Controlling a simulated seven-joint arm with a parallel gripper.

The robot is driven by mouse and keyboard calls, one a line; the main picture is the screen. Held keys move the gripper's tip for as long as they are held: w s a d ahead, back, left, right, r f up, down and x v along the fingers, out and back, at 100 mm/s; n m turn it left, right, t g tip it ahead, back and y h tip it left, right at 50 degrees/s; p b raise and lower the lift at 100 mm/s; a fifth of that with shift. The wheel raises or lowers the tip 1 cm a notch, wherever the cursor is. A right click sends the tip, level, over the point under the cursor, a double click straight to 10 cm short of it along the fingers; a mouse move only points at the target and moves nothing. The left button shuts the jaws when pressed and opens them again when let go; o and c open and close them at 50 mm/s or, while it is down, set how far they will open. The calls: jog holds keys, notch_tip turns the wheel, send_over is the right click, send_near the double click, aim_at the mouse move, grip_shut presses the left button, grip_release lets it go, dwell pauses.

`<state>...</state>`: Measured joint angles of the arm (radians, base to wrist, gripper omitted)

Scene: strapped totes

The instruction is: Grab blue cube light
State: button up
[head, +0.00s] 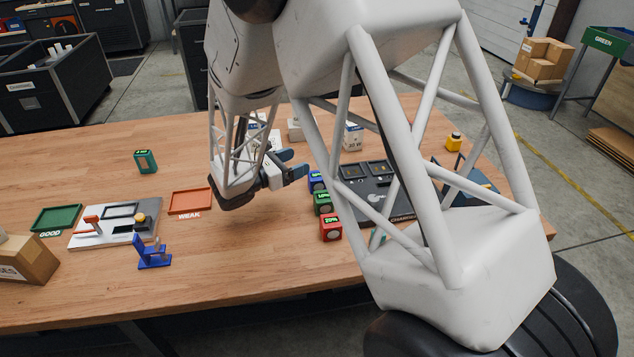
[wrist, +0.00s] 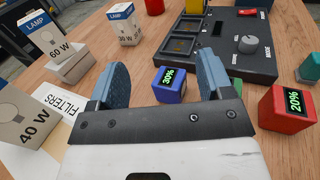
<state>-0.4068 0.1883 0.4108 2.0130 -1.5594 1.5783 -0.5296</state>
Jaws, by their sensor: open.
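The blue cube (wrist: 169,85) has a dark display reading 30% and sits on the wooden table. In the wrist view it shows between my two blue fingers, ahead of them and nearer the right one. In the head view only part of the blue cube (head: 316,181) shows beside my arm, at the back of a row of cubes. My gripper (head: 294,164) is open and empty, just left of and above the blue cube. In the wrist view my gripper (wrist: 163,80) has its fingers wide apart. I cannot tell the exact gap to the cube.
A green cube (head: 323,203) and a red cube (wrist: 287,108) stand near the blue one. A black charger panel (wrist: 225,45) lies behind.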

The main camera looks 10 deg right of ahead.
aim_at(309, 178)
jog(key=shift+f, duration=0.1)
notch_tip(309, 178, down, 8)
jog(key=shift+r, duration=0.15)
jog(key=shift+x, duration=0.85)
jog(key=shift+d, duration=0.1)
jog(key=shift+x, duration=2.8)
jog(key=c, duration=0.7)
